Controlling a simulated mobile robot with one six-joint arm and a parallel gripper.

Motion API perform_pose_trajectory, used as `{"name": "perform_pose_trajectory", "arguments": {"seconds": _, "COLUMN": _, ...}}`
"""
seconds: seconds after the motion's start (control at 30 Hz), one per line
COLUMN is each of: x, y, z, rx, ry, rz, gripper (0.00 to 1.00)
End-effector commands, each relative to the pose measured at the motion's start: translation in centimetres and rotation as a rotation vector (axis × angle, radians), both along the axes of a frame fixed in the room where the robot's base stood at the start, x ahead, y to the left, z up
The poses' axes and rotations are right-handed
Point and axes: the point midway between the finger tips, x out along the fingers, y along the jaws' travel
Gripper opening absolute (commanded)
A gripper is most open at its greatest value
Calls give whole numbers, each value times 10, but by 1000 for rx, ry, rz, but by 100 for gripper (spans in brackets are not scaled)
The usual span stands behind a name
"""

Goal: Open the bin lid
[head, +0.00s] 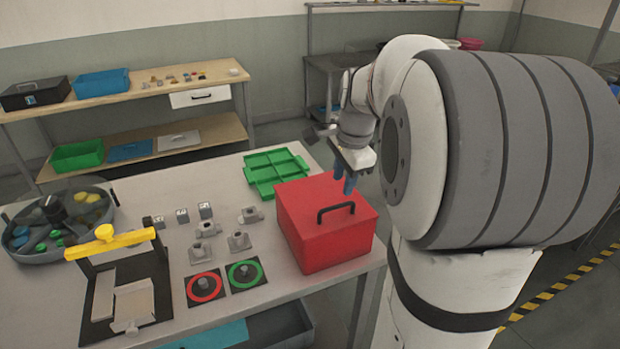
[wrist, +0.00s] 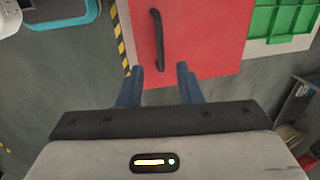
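The red bin (head: 318,245) stands at the right end of the table. Its flat red lid (head: 312,195) is shut, with a black bar handle (head: 336,209) on top. In the wrist view the lid (wrist: 205,45) fills the upper middle, and the handle (wrist: 156,38) runs up the picture, ahead of the fingertips. My gripper (head: 345,184) is at the back right part of the lid, behind the handle in the head view. Its blue fingers are apart and empty in the wrist view (wrist: 160,70). The exact height above the lid is hard to tell.
A green divided tray (head: 276,171) lies behind the bin. Small grey blocks and fittings (head: 205,229), red and green ringed pads (head: 244,274), a yellow-handled stand (head: 110,241) and a round carousel (head: 58,222) occupy the table to the left. A shelf bench (head: 130,88) stands behind.

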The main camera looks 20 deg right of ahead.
Motion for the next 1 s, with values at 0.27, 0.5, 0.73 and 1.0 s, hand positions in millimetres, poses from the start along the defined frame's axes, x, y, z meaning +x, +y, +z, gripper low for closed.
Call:
{"name": "perform_pose_trajectory", "arguments": {"seconds": 0.27, "x": 8, "y": 1, "z": -40, "rx": 4, "ry": 5, "rz": -4, "gripper": 32}}
{"name": "perform_pose_trajectory", "arguments": {"seconds": 0.5, "x": 13, "y": 1, "z": -68, "rx": 3, "ry": 2, "rz": -4, "gripper": 32}}
{"name": "perform_pose_trajectory", "arguments": {"seconds": 0.73, "x": 15, "y": 1, "z": -73, "rx": 0, "ry": -1, "rz": -2, "gripper": 32}}
{"name": "perform_pose_trajectory", "arguments": {"seconds": 1.0, "x": 15, "y": 2, "z": -72, "rx": 1, "ry": -1, "rz": -1, "gripper": 19}}
